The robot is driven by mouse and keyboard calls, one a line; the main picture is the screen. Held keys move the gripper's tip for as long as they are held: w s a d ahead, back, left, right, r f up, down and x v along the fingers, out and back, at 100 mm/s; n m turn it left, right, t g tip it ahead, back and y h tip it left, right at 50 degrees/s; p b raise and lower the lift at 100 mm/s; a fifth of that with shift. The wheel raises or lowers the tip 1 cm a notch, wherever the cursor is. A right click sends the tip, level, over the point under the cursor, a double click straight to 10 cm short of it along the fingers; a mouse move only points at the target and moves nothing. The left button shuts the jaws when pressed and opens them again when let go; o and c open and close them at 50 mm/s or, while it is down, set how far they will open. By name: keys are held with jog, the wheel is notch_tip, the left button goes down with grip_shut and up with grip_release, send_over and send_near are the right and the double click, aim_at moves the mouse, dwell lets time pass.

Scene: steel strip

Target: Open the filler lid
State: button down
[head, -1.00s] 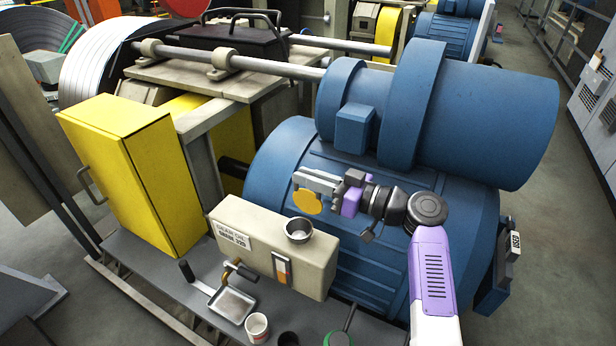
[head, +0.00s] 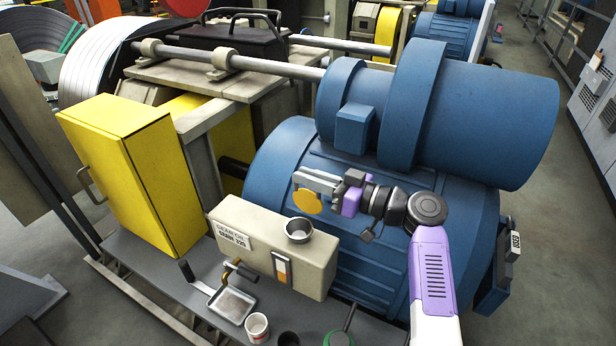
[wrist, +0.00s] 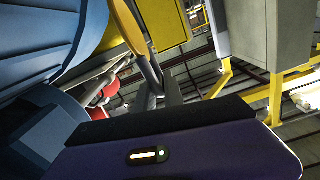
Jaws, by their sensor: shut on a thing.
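The beige gear oil tank (head: 258,243) stands on the grey bench below my gripper. On its top is a round metal filler neck (head: 298,229), uncovered, with its pale inside showing. My gripper (head: 316,183) is shut on a round yellow filler lid (head: 307,201), which hangs tilted, nearly upright, above the neck and apart from it. In the wrist view the lid (wrist: 128,26) shows almost edge-on, beyond my gripper (wrist: 157,80). The exact grip point is too small to tell.
A big blue motor (head: 365,230) lies close behind and beside my arm. A yellow cabinet (head: 135,175) stands left of the tank. On the bench are a metal drip tray (head: 232,305), a white cup (head: 257,326) and a dark cup (head: 288,339).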

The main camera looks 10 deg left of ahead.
jog(key=shift+f, duration=0.15)
jog(key=w+b, duration=0.1)
jog(key=b, duration=0.2)
jog(key=w+d+m+b, duration=0.1)
jog(key=b, duration=0.2)
jog(key=shift+w+f, duration=0.15)
jog(key=shift+w, duration=0.2)
jog(key=c, duration=1.5)
grip_release()
jog(key=b+v, duration=0.1)
jog(key=v, duration=0.6)
jog(key=shift+s+d+b, duration=0.15)
jog(key=shift+d+b, duration=0.15)
jog(key=shift+d, duration=0.05)
